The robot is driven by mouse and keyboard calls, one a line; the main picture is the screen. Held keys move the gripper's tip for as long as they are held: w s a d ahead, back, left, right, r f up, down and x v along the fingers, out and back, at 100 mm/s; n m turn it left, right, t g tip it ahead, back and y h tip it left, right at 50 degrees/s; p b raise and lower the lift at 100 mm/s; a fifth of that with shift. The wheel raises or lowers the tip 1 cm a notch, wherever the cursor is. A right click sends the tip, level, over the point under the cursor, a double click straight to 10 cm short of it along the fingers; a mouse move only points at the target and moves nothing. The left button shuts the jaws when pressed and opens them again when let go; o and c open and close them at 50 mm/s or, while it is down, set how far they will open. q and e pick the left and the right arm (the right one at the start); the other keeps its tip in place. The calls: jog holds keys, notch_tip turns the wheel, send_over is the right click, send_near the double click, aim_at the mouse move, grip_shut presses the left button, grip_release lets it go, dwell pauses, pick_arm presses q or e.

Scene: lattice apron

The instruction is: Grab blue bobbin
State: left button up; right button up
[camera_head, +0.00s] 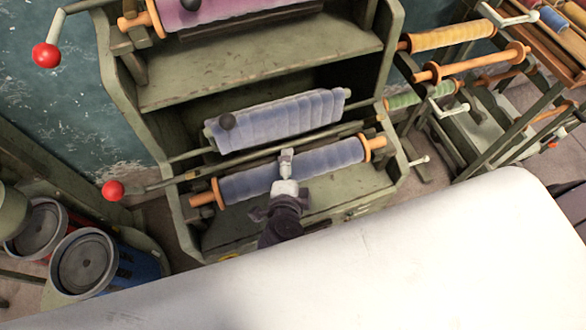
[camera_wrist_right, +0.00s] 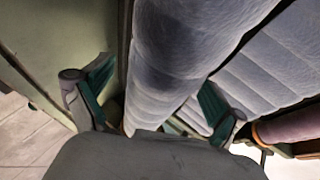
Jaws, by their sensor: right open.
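The blue bobbin (camera_head: 335,157) is a long wound roll with orange wooden ends. It lies across the lower front of the green rack. My right gripper (camera_head: 287,168) reaches over its middle, partly hiding it. In the right wrist view, a long blue-grey roll (camera_wrist_right: 172,55) passes between the two separated fingers of my right gripper (camera_wrist_right: 152,103). The fingers are open, one on each side of the roll, and I cannot tell whether either touches it. My left gripper is not in view.
A second blue roll (camera_head: 280,118) lies just behind, with a metal bar between. The green rack (camera_head: 260,68) has side walls close around the rolls. A red-knobbed crank (camera_head: 113,190) sticks out left. A pale rounded surface (camera_head: 400,260) fills the lower right. Buckets (camera_head: 85,262) stand left.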

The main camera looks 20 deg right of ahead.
jog(key=c, duration=1.5)
jog(key=shift+c, duration=0.9)
jog(key=shift+r, duration=0.1)
